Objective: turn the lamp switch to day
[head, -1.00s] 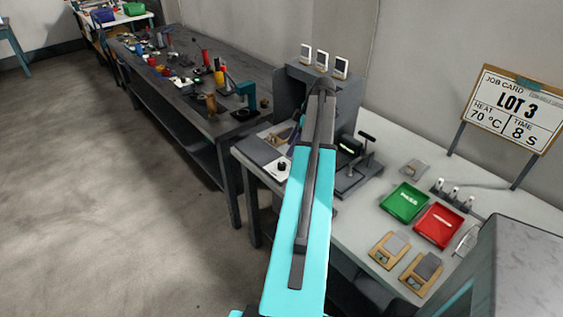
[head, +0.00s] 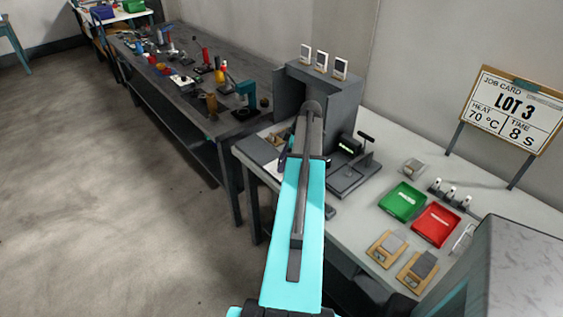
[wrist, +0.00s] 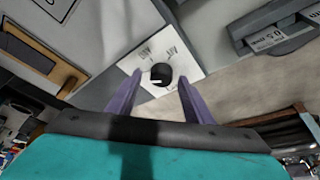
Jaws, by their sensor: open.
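The lamp switch is a round black knob (wrist: 161,74) on a white plate (wrist: 186,62) in the wrist view. The plate has two small labels, upside down here and hard to read, on the left and right above the knob. A pale mark shows at the knob's lower left edge. My gripper (wrist: 160,80) is open, with one purple finger on each side of the knob; I cannot tell whether either touches it. In the head view my arm and gripper largely hide the switch.
A grey cabinet with several small white displays (head: 321,61) stands behind my gripper. A grey press (head: 354,165) stands to its right. Green (head: 402,202) and red (head: 436,226) trays lie farther right, below the job card (head: 515,110). A dark bench (head: 215,125) is at left.

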